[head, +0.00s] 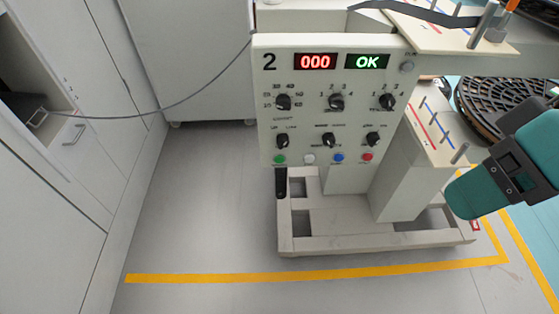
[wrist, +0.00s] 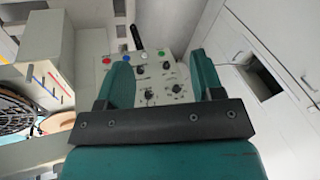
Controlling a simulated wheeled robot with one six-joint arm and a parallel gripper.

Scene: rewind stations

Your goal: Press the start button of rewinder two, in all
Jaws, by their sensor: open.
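The control panel of rewinder two (head: 333,75) faces me in the head view, marked with a black 2. Its red display reads 000 and its green display reads OK. Along its lower edge sit a green button (head: 279,159), a white button (head: 309,158), a blue button (head: 338,157) and a red button (head: 367,157). Their labels are too small to read. In the wrist view my gripper (wrist: 162,75) is open and empty, its teal fingers apart. The panel (wrist: 160,62) appears upside down beyond them, not touched; the left finger partly covers the button side.
A black handle (head: 281,182) hangs below the green button. Knobs (head: 336,102) fill the panel above the buttons. A pegged shelf (head: 437,130) and black reel (head: 505,102) are at right. Cabinets (head: 50,190) stand left. Yellow tape (head: 300,273) crosses the clear floor in front.

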